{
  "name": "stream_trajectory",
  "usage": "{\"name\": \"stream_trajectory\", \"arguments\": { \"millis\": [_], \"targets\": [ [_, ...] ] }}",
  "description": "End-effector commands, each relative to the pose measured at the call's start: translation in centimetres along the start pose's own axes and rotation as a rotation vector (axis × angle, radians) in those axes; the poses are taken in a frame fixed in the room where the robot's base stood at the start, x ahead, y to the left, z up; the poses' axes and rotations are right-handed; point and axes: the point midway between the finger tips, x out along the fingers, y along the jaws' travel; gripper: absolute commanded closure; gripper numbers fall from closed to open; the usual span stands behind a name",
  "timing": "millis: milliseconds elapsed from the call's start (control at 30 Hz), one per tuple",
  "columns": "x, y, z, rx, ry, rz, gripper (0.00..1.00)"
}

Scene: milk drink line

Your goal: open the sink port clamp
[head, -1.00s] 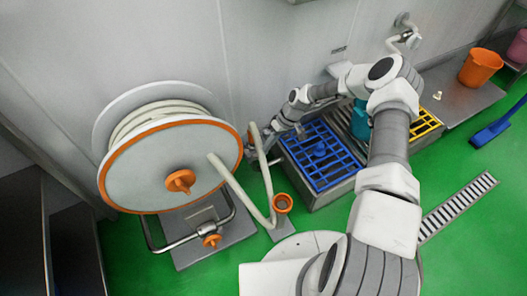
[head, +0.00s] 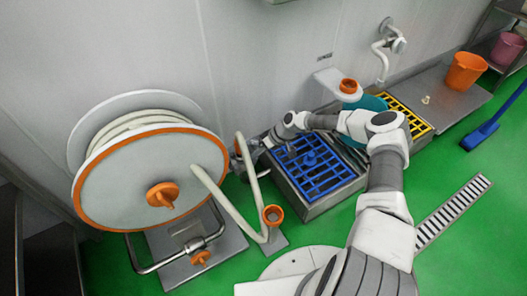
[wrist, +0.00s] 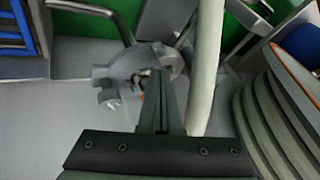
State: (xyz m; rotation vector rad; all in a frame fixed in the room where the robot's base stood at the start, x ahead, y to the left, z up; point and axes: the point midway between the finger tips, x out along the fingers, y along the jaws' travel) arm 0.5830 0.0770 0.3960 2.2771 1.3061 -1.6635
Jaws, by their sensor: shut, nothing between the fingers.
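A grey metal clamp (wrist: 112,78), which looks like the sink port clamp, shows in the wrist view, with rounded lugs and a bit of orange beside it. My gripper (wrist: 158,75) is shut and empty, its dark fingertips over the right part of the clamp; I cannot tell whether they touch it. In the head view my gripper (head: 256,148) is small, beside the wall end of the blue-grated sink (head: 345,188). The clamp is hard to make out there. Whether the clamp is open or closed cannot be told.
A large hose reel (head: 130,180) with an orange rim stands left of my gripper. Its pale hose (head: 215,190) runs close by, also just right of my fingers in the wrist view (wrist: 206,70). An orange funnel-like cup (head: 273,215) stands in front.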

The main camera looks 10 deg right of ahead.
Motion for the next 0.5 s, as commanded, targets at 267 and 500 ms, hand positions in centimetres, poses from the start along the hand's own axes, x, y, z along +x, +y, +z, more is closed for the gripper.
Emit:
{"name": "stream_trajectory", "arguments": {
  "millis": [267, 500],
  "targets": [
    [1.9, -2.8, 0.0, -0.003, -0.002, 0.0, 1.0],
    [2.2, -3.5, 0.0, 0.0, 0.0, 0.001, 1.0]
  ]
}}
